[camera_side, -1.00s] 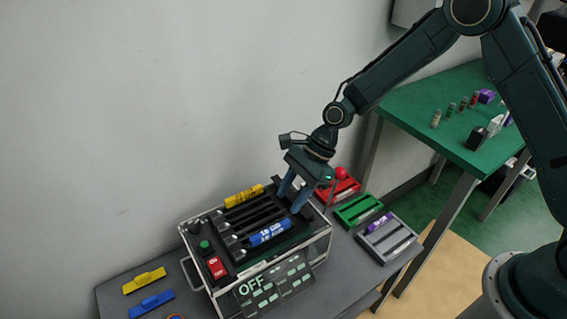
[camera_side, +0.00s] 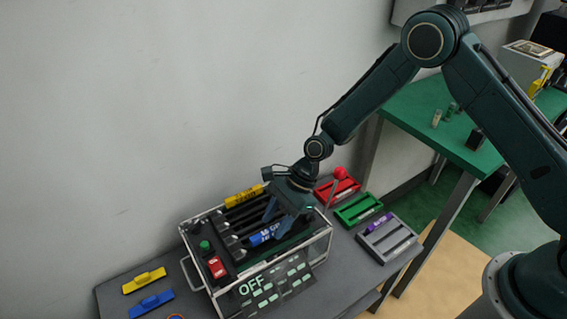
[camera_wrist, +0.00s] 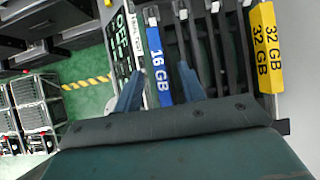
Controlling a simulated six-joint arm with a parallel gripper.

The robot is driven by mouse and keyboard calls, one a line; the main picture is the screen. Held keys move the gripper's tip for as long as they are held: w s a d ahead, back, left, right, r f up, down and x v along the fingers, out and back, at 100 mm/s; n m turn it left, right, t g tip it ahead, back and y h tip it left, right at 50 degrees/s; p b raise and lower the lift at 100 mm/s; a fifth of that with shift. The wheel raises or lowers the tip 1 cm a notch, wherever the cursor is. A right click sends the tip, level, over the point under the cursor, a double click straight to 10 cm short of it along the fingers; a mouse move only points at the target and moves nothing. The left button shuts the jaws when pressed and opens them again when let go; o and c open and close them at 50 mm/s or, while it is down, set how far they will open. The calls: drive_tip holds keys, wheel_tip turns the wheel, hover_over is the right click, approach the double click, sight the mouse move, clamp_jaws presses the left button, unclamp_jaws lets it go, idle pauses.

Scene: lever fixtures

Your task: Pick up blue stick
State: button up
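The blue stick (camera_side: 262,235), labelled 16 GB, lies in the front slot of the black slotted box (camera_side: 228,253). It also shows in the wrist view (camera_wrist: 158,65), between my two finger pads. My gripper (camera_side: 276,222) is low over the box, with its fingers apart on either side of the stick. Part of the stick is hidden by my fingers in the side view. I cannot tell whether the fingers touch it.
A yellow 32 GB stick (camera_side: 244,195) sits at the box's back slot. A red-knobbed lever (camera_side: 339,173) stands right of the box. Red (camera_side: 325,192), green (camera_side: 358,209) and grey (camera_side: 388,238) trays lie right. Yellow (camera_side: 144,280) and blue (camera_side: 151,304) pieces lie left.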

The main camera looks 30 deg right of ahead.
sight(271, 229)
drive_tip(key=shift+x, duration=1.55)
clamp_jaws()
